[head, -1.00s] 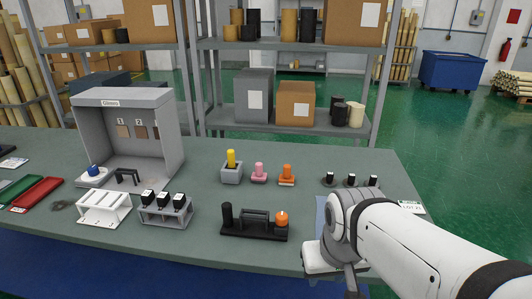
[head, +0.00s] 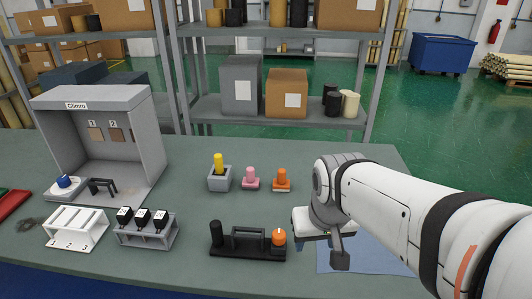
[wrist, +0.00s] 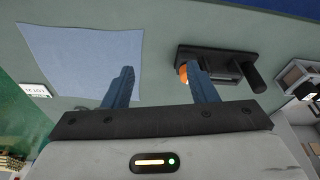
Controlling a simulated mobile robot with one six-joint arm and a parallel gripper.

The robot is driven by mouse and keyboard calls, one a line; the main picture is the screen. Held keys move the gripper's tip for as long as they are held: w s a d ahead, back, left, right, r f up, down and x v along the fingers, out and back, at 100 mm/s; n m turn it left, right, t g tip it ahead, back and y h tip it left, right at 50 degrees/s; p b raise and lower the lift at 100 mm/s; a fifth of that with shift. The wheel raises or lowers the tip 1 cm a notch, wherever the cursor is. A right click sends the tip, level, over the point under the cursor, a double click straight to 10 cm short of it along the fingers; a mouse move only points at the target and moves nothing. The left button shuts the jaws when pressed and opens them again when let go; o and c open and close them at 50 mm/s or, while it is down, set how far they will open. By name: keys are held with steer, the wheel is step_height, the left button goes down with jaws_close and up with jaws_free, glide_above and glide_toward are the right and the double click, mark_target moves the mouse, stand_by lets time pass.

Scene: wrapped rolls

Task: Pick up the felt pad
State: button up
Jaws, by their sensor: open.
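I cannot tell for sure which thing is the felt pad. A flat blue sheet (head: 365,260) lies on the table, partly hidden by my arm; it also shows in the wrist view (wrist: 80,55). A black stand (head: 247,253) with an orange-topped piece (head: 279,238) sits left of it. The stand also shows in the wrist view (wrist: 225,62). My gripper (wrist: 160,85) is open and empty, its fingers pointing toward the table between the sheet and the stand. In the head view a dark finger (head: 340,260) shows in front of the sheet.
Yellow (head: 219,163), pink (head: 251,176) and orange (head: 282,178) knobbed pieces stand behind the black stand. A white rack (head: 76,230), a grey rack with black-topped items (head: 147,232) and a grey booth (head: 100,140) are at left. Shelves (head: 280,125) stand behind the table.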

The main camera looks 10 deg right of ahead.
steer(key=w+r+p, duration=0.2)
steer(key=w+r, duration=0.1)
steer(key=w, duration=0.5)
steer(key=t+p, duration=0.2)
steer(key=p, duration=0.6)
glide_above(282, 171)
steer(key=s, duration=0.2)
step_height(282, 171, down, 9)
steer(key=shift+s+p+x, duration=0.2)
steer(key=shift+p+x, duration=1.55)
steer(key=shift+x, duration=2.3)
steer(key=shift+f, duration=0.1)
steer(key=c, duration=1.1)
